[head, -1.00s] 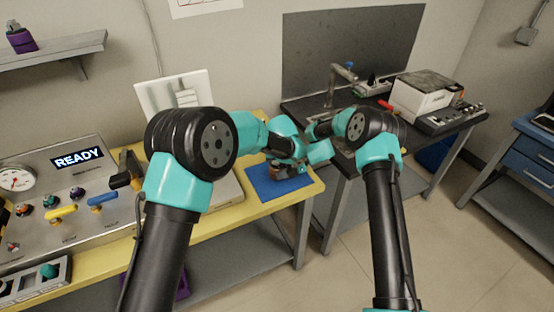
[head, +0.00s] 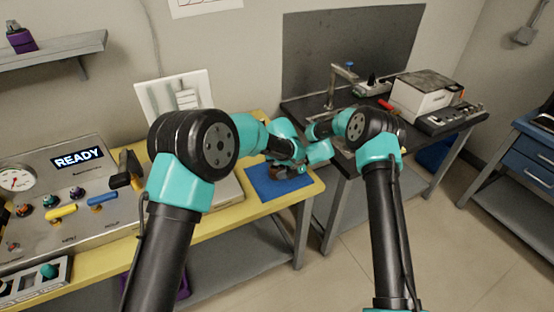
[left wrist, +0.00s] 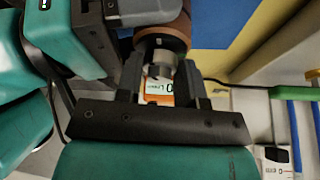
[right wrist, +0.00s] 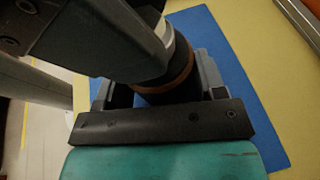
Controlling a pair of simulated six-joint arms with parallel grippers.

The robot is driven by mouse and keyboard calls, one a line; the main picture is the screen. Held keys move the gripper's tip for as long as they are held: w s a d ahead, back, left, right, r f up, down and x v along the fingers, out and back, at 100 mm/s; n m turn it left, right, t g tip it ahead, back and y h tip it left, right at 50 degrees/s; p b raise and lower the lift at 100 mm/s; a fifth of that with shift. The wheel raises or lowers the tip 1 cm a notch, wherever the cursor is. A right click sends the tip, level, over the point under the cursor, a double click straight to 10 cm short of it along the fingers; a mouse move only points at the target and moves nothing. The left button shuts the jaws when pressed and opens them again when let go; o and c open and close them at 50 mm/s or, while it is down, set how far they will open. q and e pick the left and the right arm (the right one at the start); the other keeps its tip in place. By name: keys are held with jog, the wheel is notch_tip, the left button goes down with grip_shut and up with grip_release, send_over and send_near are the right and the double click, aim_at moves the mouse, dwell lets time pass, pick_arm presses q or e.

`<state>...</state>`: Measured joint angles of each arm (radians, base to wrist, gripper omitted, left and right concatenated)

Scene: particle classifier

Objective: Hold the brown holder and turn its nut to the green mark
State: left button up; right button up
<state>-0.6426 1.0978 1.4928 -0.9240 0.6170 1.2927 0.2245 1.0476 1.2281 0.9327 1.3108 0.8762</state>
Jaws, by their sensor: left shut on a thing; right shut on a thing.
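The brown holder (left wrist: 166,26) shows at the top middle of the left wrist view, with a silver metal nut (left wrist: 160,67) at its near end. My left gripper (left wrist: 160,75) has its fingers on both sides of the nut and is shut on it. In the right wrist view the holder's brown and dark body (right wrist: 168,82) sits between the fingers of my right gripper (right wrist: 160,85), which is shut on it. In the head view both grippers meet over the blue mat, and the holder is mostly hidden behind them. I cannot make out the green mark.
The blue mat (head: 265,188) lies on the yellow bench (head: 240,212). A dark bench with a white box (head: 422,95) stands to the right, beyond a gap.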

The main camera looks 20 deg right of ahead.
pick_arm(q)
jog(key=shift+m, duration=0.4)
jog(key=m+h, duration=0.1)
jog(key=m, duration=0.1)
jog(key=m+h, duration=0.1)
jog(key=m, duration=0.2)
jog(key=shift+w+a+g, duration=0.1)
jog(key=shift+a+g, duration=0.05)
jog(key=shift+g, duration=0.15)
jog(key=m+g+h, duration=0.1)
jog(key=m, duration=0.5)
jog(key=shift+w+a+r+g+h, duration=0.15)
jog(key=shift+w+g+h, duration=0.05)
jog(key=shift+g+h, duration=0.2)
jog(key=m+g, duration=0.1)
jog(key=m, duration=0.4)
jog(key=shift+w+g, duration=0.1)
jog(key=shift+g, duration=0.3)
jog(key=m, duration=0.2)
jog(key=m+g, duration=0.1)
jog(key=m, duration=0.1)
jog(key=shift+w+g, duration=0.1)
jog(key=shift+g, duration=0.2)
jog(key=shift+m, duration=0.3)
jog(key=o, duration=0.7)
jog(key=shift+c, duration=0.2)
